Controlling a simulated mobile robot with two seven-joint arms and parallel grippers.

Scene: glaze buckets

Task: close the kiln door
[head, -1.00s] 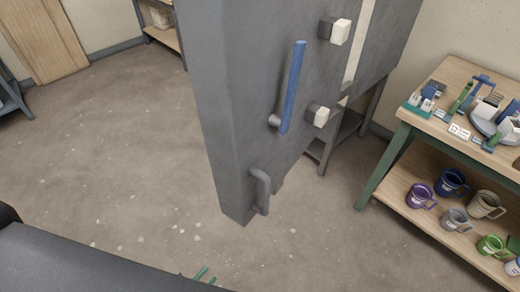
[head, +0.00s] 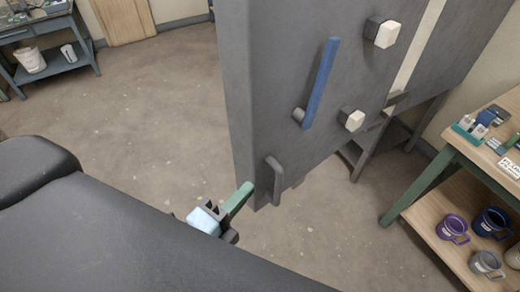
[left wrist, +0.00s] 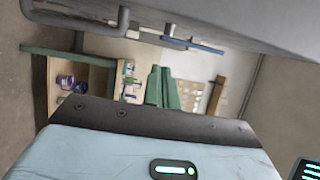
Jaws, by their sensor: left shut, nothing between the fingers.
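The kiln door (head: 285,60) is a big grey upright panel in the head view. A blue lever (head: 322,85) and a bent grey pull handle (head: 274,182) are on its face. A pale strip shows between this panel and the grey part to its right. My left gripper (head: 243,193), with green fingers, is shut and empty beside the door's lower left edge; I cannot tell whether it touches. In the left wrist view its fingers (left wrist: 162,85) show below the grey handle (left wrist: 123,22), the blue lever (left wrist: 190,44) and the door (left wrist: 240,18). My right gripper is out of view.
A wooden-topped table with green legs (head: 420,190) stands at the right, with mugs on its lower shelf, including a purple mug (head: 452,228). A dark workbench (head: 62,50) stands at the far left. The floor left of the door is clear.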

